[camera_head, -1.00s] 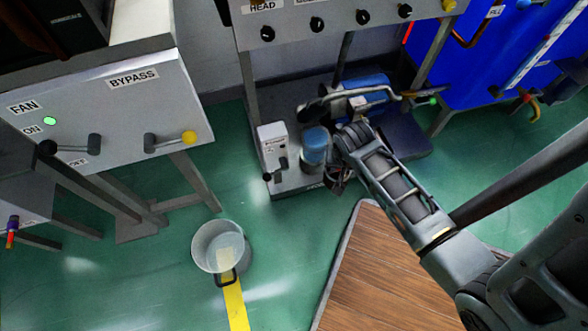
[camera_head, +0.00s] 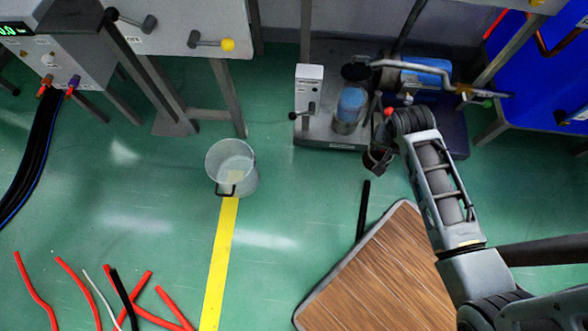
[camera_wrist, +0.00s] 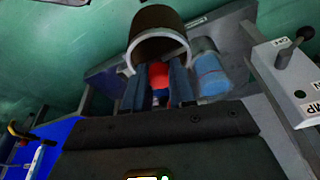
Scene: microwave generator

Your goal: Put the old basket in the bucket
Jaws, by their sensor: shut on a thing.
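The old basket (camera_wrist: 160,35) appears in the wrist view as a dark brown, cup-like piece with a pale rim, just beyond my fingertips. A red part sits between the fingers of my gripper (camera_wrist: 157,82), which is shut on the basket. In the head view the basket (camera_head: 377,160) is a small dark shape below the end of my arm, partly hidden by my gripper (camera_head: 388,134). The bucket (camera_head: 232,168) is a translucent grey pail with a dark handle, standing upright on the green floor, left of and apart from my gripper.
A pump unit with a blue-topped jar (camera_head: 350,104) stands behind my gripper. A wood-topped table (camera_head: 385,270) is in front, with a dark bar (camera_head: 363,210) beside it. Red hoses (camera_head: 85,283) lie lower left. Floor between bucket and gripper looks clear.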

